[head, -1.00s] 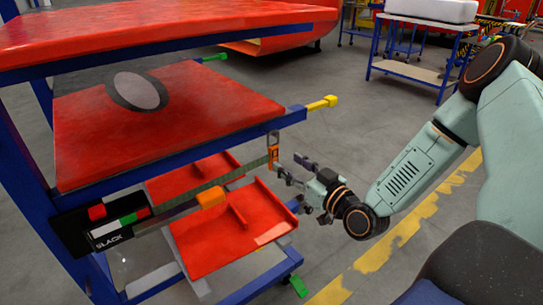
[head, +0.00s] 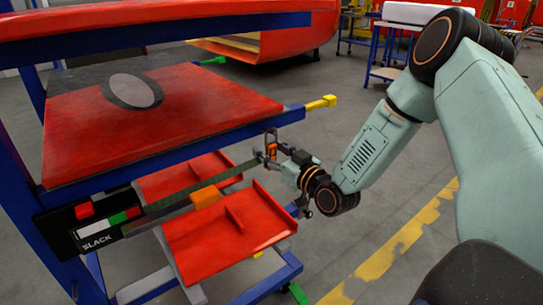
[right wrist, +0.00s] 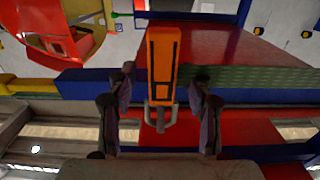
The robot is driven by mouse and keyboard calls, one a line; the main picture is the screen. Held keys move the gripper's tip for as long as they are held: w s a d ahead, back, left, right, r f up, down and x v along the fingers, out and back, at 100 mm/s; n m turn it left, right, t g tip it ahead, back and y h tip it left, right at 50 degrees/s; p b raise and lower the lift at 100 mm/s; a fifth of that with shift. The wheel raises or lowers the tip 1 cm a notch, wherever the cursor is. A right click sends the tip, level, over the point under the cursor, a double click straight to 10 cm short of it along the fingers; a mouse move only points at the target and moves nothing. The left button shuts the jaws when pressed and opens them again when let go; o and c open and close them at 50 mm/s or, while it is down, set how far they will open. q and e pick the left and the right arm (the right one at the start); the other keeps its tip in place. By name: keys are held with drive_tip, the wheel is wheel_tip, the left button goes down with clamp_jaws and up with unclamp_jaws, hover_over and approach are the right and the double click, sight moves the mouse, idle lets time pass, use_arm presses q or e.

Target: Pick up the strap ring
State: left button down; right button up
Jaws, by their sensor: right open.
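The strap ring is a grey metal loop (right wrist: 160,118) on an orange buckle (right wrist: 163,65), which ends a dark green strap (head: 190,187). In the head view the orange buckle (head: 271,149) hangs at the right end of the strap, just under the shelf's blue edge. My right gripper (head: 262,157) is at the buckle, partly covering it. In the right wrist view its two fingers (right wrist: 160,105) are open, one on each side of the ring and lower buckle, with gaps on both sides. My left gripper is not in view.
A blue rack holds red shelves (head: 205,115) close above the gripper and red trays (head: 225,230) below. A yellow-tipped bar (head: 322,103) sticks out nearby. A black "SLACK" gauge (head: 95,222) sits at the strap's left end. Open floor lies to the right.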

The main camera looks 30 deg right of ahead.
drive_tip(key=shift+s+a+r, duration=0.1)
drive_tip(key=shift+a+r, duration=0.1)
drive_tip(key=shift+d+f, duration=0.15)
drive_tip(key=c, duration=0.5)
clamp_jaws()
